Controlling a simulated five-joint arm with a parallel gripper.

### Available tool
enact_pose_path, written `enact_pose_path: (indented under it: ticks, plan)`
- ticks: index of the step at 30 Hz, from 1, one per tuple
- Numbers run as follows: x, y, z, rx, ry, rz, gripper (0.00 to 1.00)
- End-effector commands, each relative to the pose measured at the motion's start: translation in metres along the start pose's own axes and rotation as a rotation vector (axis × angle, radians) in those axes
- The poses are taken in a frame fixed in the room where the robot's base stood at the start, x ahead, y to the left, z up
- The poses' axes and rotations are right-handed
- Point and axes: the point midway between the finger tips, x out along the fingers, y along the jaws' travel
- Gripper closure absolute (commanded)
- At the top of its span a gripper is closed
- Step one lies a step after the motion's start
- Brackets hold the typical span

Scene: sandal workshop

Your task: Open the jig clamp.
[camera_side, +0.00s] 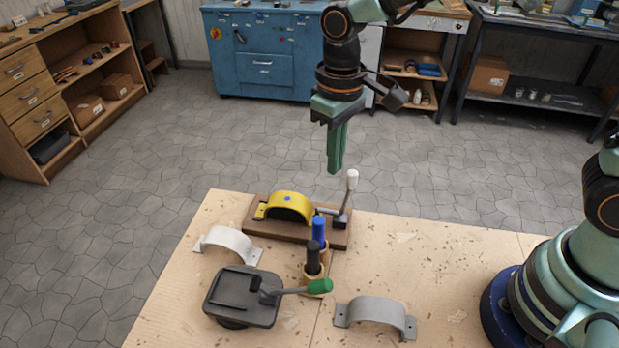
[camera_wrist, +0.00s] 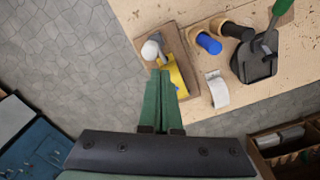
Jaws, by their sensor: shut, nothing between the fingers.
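The jig is a brown wooden base (camera_side: 262,231) bearing a yellow arched strap (camera_side: 290,203) with a blue dot. Its clamp is a grey metal fitting at the right end, with a lever standing nearly upright and topped by a white knob (camera_side: 352,178). My gripper (camera_side: 334,170) is shut and empty, pointing down above and behind the jig, a little left of the knob in the side view. In the wrist view the white knob (camera_wrist: 150,48) lies just beyond the fingertips (camera_wrist: 161,73), and the yellow strap (camera_wrist: 175,82) is partly hidden by them. I see no contact with the lever.
A blue-handled tool (camera_side: 319,229) and a black-handled one (camera_side: 313,258) stand in holders before the jig. A black plate fixture (camera_side: 240,304) with a green-handled lever (camera_side: 320,287) sits in front. Grey arched straps lie left (camera_side: 228,240) and right (camera_side: 376,313). The bench right of the jig is clear.

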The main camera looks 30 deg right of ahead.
Motion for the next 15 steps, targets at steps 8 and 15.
enact_pose_path:
  ticks: [8,15]
  plan:
    - [0.008,0.000,0.000,0.000,-0.002,0.000,1.00]
    - [0.021,0.000,0.000,0.000,-0.002,0.000,1.00]
